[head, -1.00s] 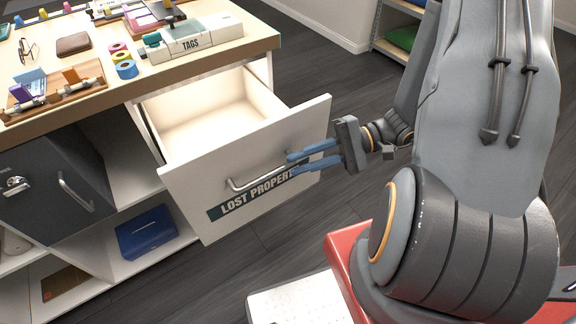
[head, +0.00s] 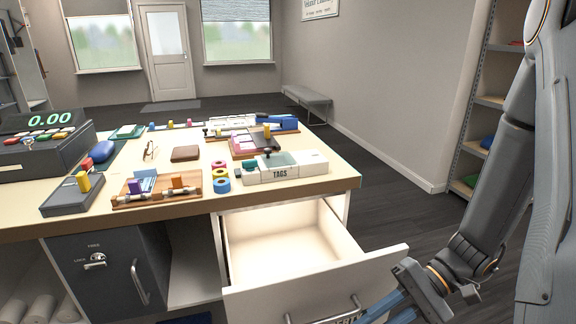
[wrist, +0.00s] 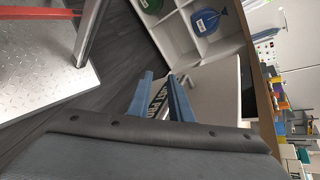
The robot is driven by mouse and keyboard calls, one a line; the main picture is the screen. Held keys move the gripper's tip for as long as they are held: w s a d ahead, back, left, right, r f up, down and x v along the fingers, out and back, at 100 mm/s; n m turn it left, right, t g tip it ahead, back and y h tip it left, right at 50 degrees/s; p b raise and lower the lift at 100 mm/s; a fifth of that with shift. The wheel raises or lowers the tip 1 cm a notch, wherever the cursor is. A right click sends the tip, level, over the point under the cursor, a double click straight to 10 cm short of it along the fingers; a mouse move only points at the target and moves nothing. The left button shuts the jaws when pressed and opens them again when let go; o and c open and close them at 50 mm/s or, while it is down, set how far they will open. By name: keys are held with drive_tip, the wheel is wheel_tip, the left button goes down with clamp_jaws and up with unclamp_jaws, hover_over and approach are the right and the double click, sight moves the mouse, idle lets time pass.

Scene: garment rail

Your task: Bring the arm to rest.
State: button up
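My gripper (head: 398,308) is low at the right of the head view, at the front of the pulled-out drawer (head: 275,302), near its metal handle (head: 357,301). The bottom edge of the head view cuts off the fingertips. In the wrist view my gripper (wrist: 160,82) has its two blue fingers apart, with the drawer's dark lettered label (wrist: 158,98) seen between them. I cannot tell whether a finger touches the handle. The drawer stands open and its visible inside is empty. My arm comes down along the right side of the head view.
The counter (head: 345,186) holds a TAGS box (head: 285,172), tape rolls (head: 221,178), a brown wallet (head: 185,153) and a till (head: 45,150). A grey cabinet (head: 95,275) is under it. Shelving (head: 480,130) stands at the right wall. Dark floor is clear right of the counter.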

wheel_tip(320, 180, up, 9)
drive_tip(key=w+d+n+t+h+p, duration=0.1)
drive_tip(key=w+d+n+t+h, duration=0.1)
drive_tip(key=h, duration=0.9)
drive_tip(key=n+t, duration=0.1)
drive_tip(key=n, duration=0.1)
drive_tip(key=shift+w+d+f+n+t+h, duration=0.15)
drive_tip(key=shift+w+d+n+t+h, duration=0.1)
drive_tip(key=shift+d+n+t+h, duration=0.05)
